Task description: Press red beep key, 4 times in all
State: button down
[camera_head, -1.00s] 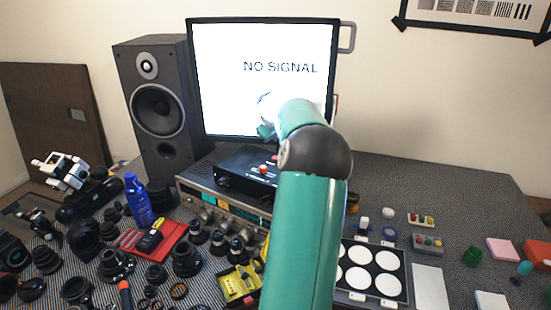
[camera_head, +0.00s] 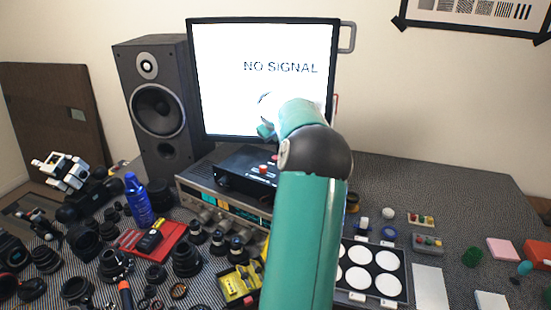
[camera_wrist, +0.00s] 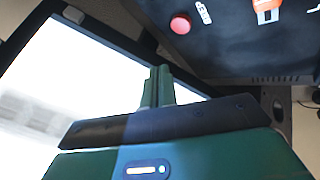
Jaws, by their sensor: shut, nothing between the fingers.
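The red beep key (camera_wrist: 180,23) is a small round button on a black box (camera_wrist: 235,45) in the wrist view, beside a white label. An orange and white switch (camera_wrist: 268,10) sits farther along the same face. My gripper (camera_wrist: 158,75) shows as green fingers held together, with nothing between them. In the picture its tips lie below and left of the red key, apart from it. In the head view the black box (camera_head: 235,175) stands on a silver receiver, with small red parts on it; I cannot tell which is the key. My arm hides most of the gripper there.
A monitor (camera_head: 225,65) reading NO SIGNAL stands behind the box, with a speaker (camera_head: 157,105) to its left. The silver receiver (camera_head: 205,208) is below the box. Lens parts crowd the left of the table. A tray of white discs (camera_head: 372,268) lies right of my arm.

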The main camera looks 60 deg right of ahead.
dwell(0.6)
jog(key=m, duration=0.3)
jog(key=shift+w+r+t, duration=0.1)
jog(key=shift+r+t, duration=0.05)
jog(key=shift+t, duration=0.15)
notch_tip(320, 180, up, 4)
jog(key=m, duration=0.3)
jog(key=m+t+y, duration=0.1)
jog(key=m, duration=0.2)
jog(key=m+t, duration=0.1)
jog(key=m, duration=0.2)
jog(key=shift+f+m+y, duration=0.25)
jog(key=shift+m+y, duration=0.15)
jog(key=shift+f, duration=4.4)
jog(key=shift+f, duration=0.4)
